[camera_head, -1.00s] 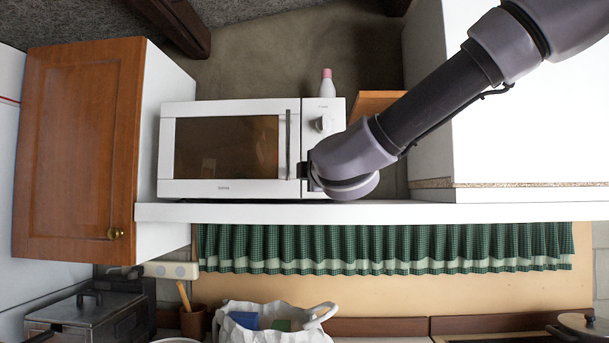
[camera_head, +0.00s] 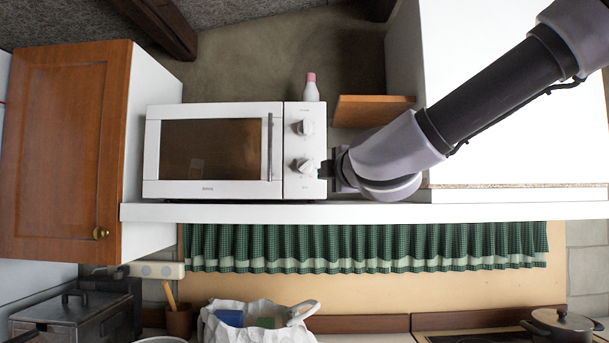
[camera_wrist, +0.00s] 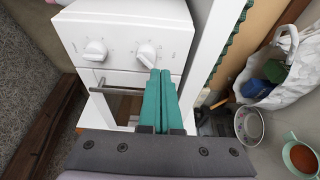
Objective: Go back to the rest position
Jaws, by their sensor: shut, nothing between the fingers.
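My gripper (camera_head: 326,169) is in front of the control panel of a white microwave (camera_head: 293,190), close to the lower knob (camera_head: 305,166). In the wrist view my gripper (camera_wrist: 158,76) shows its two green fingers shut together with nothing between them. Their tips overlap the lower edge of one knob (camera_wrist: 146,55); I cannot tell whether they touch it. The other knob (camera_wrist: 95,50) stands clear to the left. The microwave door is closed, with its handle (camera_head: 270,146) beside the panel. My arm reaches in from the upper right.
The microwave stands on a white shelf (camera_head: 230,213) above a green checked curtain (camera_head: 360,245). A pink-capped bottle (camera_head: 311,90) stands behind it. A brown-doored cabinet (camera_head: 62,150) is at left, a white cabinet (camera_head: 500,130) at right. A white bag (camera_head: 255,328) is below.

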